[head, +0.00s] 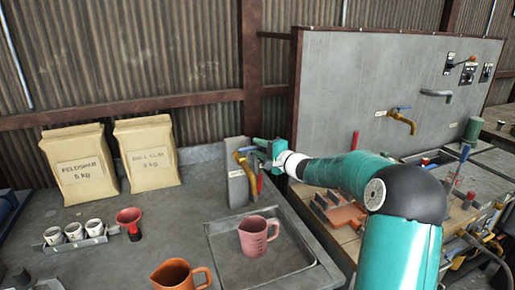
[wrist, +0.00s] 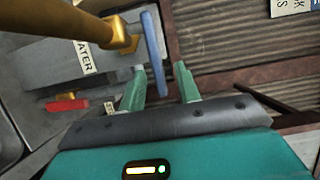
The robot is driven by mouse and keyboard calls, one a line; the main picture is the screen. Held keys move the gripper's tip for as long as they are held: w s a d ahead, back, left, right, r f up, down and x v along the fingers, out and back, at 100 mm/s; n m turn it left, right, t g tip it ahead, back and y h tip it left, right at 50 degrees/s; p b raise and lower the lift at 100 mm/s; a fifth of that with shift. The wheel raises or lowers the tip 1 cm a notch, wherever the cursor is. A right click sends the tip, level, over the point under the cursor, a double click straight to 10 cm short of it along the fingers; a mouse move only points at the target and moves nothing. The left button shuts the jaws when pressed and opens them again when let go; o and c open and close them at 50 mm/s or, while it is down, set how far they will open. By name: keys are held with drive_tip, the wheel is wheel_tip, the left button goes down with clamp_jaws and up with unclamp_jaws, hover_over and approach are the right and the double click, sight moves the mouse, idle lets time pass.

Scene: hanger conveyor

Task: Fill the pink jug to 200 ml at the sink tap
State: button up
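The pink jug (head: 254,238) stands upright in the sink basin (head: 224,243), its handle to the right; the water level inside cannot be read. The brass sink tap (head: 242,158) is on a grey post just behind the jug. No water stream shows. My gripper (head: 265,154) is at the tap's handle. In the wrist view, my gripper (wrist: 161,69) is open, and the blue tap lever (wrist: 153,48) reaches between its two fingers. Gaps show beside the lever, wider toward the right finger. The brass tap body (wrist: 122,34) is beside a "WATER" label (wrist: 84,57).
An orange jug (head: 176,274) stands at the front, left of the sink. Several white cups (head: 74,232), a red funnel (head: 130,222) and two paper sacks (head: 148,152) are on the left counter. Another brass tap (head: 400,118) is on the grey panel at right, above a cluttered bench.

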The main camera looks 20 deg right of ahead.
drive_tip(key=shift+w+a, duration=0.25)
drive_tip(key=shift+w, duration=0.4)
drive_tip(key=shift+c, duration=0.2)
clamp_jaws()
